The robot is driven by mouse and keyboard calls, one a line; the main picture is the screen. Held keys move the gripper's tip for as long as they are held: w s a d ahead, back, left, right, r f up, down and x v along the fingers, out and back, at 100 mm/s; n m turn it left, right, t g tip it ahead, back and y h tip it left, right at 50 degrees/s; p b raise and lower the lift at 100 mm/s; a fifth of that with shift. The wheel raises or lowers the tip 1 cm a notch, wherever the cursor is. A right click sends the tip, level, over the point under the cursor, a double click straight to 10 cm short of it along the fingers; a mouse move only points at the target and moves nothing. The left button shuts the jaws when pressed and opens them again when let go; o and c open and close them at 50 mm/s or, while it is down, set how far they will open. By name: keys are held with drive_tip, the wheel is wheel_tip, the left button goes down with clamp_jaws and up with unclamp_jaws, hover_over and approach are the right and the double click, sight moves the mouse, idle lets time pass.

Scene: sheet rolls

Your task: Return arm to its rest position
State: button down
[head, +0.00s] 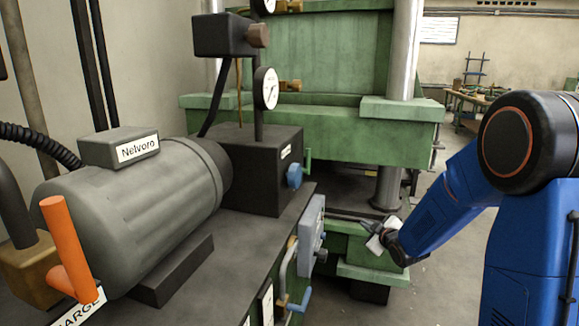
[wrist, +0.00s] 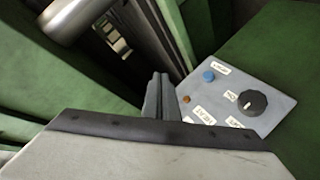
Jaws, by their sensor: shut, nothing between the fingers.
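My blue arm (head: 450,205) reaches in from the right in the head view, bent at a large black joint with an orange ring. My gripper (head: 369,229) is at its lower left end, in front of the green press's lower part. In the wrist view my gripper (wrist: 160,95) shows with its fingers together and nothing between them. Just beyond the fingers is a grey control panel (wrist: 255,118) with a black knob (wrist: 252,102), a blue button (wrist: 208,76) and small white labels. I cannot tell whether the fingers touch the panel.
The green press (head: 310,130) with steel columns stands behind my gripper. A grey motor (head: 135,215) marked "Nelvoro", an orange handle (head: 66,245) and a dark block with a gauge (head: 266,88) fill the left. Open floor (head: 440,285) lies below the arm, and a workbench (head: 465,105) stands far back.

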drive_tip(key=s+d+r+m+g+h, duration=0.25)
drive_tip(key=s+r, duration=0.35)
drive_tip(key=s, duration=0.4)
drive_tip(key=s+a+r+m+g, duration=0.1)
drive_tip(key=s+m+g, duration=0.6)
drive_tip(key=s, duration=3.2)
drive_tip(key=shift+s+a+r+m, duration=0.15)
drive_tip(key=shift+a+r+m, duration=0.1)
drive_tip(key=shift+m, duration=0.3)
